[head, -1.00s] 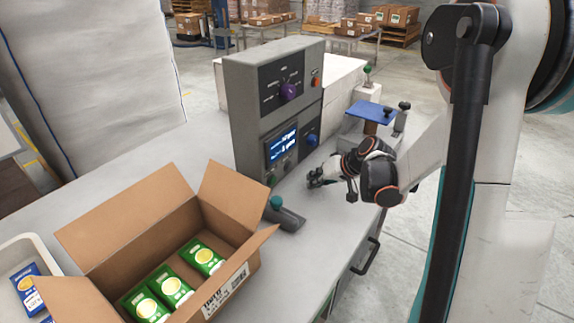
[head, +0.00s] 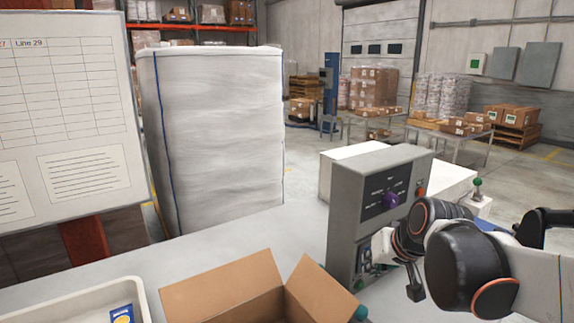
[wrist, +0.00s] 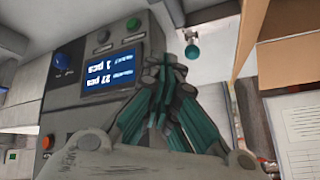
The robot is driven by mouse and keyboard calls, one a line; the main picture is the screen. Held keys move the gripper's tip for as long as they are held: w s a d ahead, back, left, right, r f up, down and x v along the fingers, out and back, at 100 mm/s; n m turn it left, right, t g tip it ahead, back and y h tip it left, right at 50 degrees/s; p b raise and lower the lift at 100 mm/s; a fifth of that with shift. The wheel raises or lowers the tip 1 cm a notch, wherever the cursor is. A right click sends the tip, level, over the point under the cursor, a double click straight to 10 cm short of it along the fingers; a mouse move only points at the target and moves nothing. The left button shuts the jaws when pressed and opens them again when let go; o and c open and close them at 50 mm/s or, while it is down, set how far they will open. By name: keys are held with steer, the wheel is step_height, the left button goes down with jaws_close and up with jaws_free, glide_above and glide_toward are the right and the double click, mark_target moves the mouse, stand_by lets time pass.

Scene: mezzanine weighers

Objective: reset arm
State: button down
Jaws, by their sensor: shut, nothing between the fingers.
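My gripper (wrist: 165,85) is shut and empty in the wrist view, its teal and grey fingers pressed together. Its fingers point toward the grey control box and partly cover the panel beside the lit display (wrist: 95,77). I cannot tell whether they touch anything. In the head view my arm reaches in from the right, bent, with its wrist in front of the grey control box (head: 346,215). The fingers are not clearly visible there.
An open cardboard box (head: 225,296) stands left of the control box. A pale tray (head: 60,302) with a blue packet (head: 122,314) is at lower left. A wrapped pallet (head: 215,130) and whiteboard (head: 65,120) stand behind. A teal-topped lever (wrist: 192,50) is near the gripper.

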steer(key=s+a+r, duration=0.3)
steer(key=s+r, duration=0.2)
steer(key=s, duration=0.4)
steer(key=s+d+f+h+b, duration=0.2)
steer(key=s+d+f+b, duration=0.2)
steer(key=s+f, duration=0.4)
step_height(320, 180, down, 3)
steer(key=shift+s+r+n, duration=0.15)
steer(key=shift+s+n, duration=0.1)
steer(key=shift+n, duration=0.05)
